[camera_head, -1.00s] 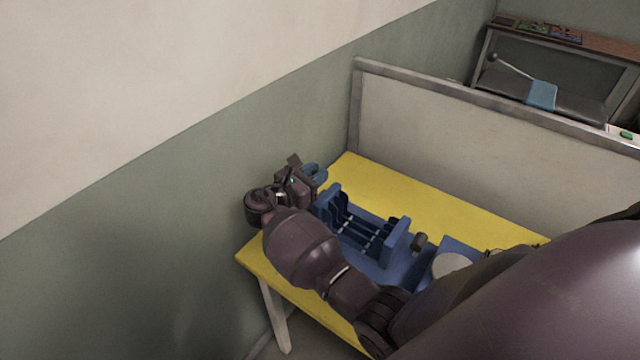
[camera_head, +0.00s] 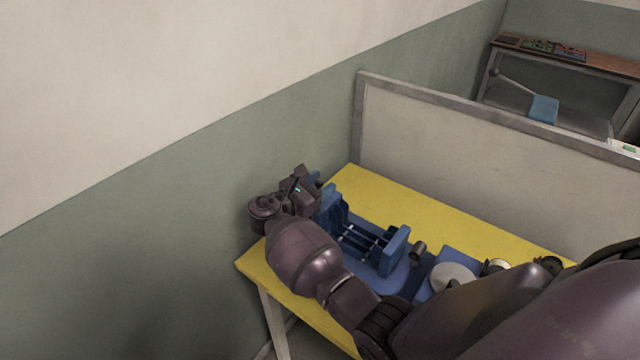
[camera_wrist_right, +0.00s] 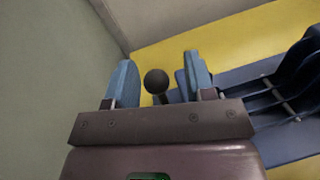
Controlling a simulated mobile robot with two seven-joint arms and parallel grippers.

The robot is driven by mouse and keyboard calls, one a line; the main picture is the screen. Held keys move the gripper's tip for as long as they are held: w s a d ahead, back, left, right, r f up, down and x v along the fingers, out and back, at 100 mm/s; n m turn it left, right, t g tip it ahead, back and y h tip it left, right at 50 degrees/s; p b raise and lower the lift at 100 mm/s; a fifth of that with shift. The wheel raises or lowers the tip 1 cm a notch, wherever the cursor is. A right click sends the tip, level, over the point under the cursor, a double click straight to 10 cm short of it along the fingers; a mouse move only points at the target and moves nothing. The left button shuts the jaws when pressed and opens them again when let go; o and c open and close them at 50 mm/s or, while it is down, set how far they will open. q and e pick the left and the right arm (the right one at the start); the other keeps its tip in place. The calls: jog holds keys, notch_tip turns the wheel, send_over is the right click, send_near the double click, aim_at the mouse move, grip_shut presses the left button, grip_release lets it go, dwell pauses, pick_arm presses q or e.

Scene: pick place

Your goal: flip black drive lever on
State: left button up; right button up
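The black drive lever (camera_wrist_right: 156,82) shows as a round black knob on a short stem in the right wrist view. My right gripper (camera_wrist_right: 159,60) is open, with one blue finger on each side of the knob. The knob looks clear of both fingers, but its depth between them is hard to judge. In the head view my right gripper (camera_head: 321,184) is at the far left end of the blue machine (camera_head: 395,250), and the lever is hidden there. My left gripper is not in view.
The machine has a rack of dark blue plates on rods (camera_wrist_right: 290,98), a dark knob (camera_head: 418,250) and a pale disc (camera_head: 453,276). It stands on a yellow table (camera_head: 440,222). A wall lies close on the left and a grey partition (camera_head: 440,140) stands behind.

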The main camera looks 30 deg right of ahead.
jog(key=shift+a, duration=0.1)
jog(key=v, duration=1)
jog(key=shift+a+b, duration=0.35)
